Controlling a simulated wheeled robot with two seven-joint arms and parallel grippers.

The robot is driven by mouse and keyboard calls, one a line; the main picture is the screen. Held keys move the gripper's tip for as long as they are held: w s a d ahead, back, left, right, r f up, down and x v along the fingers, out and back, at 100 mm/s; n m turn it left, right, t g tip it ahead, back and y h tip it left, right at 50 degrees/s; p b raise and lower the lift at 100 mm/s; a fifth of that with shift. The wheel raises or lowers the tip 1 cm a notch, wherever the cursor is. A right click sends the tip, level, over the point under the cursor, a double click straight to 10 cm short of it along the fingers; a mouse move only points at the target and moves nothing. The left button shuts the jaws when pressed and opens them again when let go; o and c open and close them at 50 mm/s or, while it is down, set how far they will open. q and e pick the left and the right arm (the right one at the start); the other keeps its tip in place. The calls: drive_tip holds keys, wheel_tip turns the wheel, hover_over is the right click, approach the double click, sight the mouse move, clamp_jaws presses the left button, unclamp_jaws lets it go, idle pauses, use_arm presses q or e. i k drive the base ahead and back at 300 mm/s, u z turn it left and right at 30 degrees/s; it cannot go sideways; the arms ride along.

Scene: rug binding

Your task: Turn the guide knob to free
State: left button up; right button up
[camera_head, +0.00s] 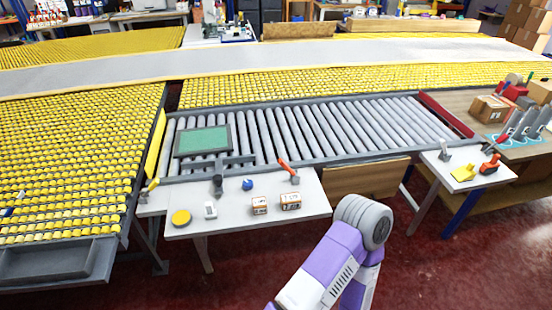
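A small blue knob-like piece (248,184) sits on the white side table (230,222) in front of the roller conveyor. A dark upright post with a rounded top (217,182) stands to its left, by the conveyor's near rail. I cannot tell which of these is the guide knob, nor read its setting. An orange-handled lever (287,167) is at the rail to the right. One purple and white arm of mine rises from the bottom, right of the table, ending in view at a grey joint. Neither gripper shows.
A green panel in a dark frame (203,141) lies on the rollers (310,128). A yellow disc (181,217), a white item (210,210) and two small boxes (260,205) (290,201) sit on the side table. Another white table (468,168) with tools stands right.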

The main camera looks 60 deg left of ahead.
sight(247, 185)
drive_tip(key=u, duration=1.85)
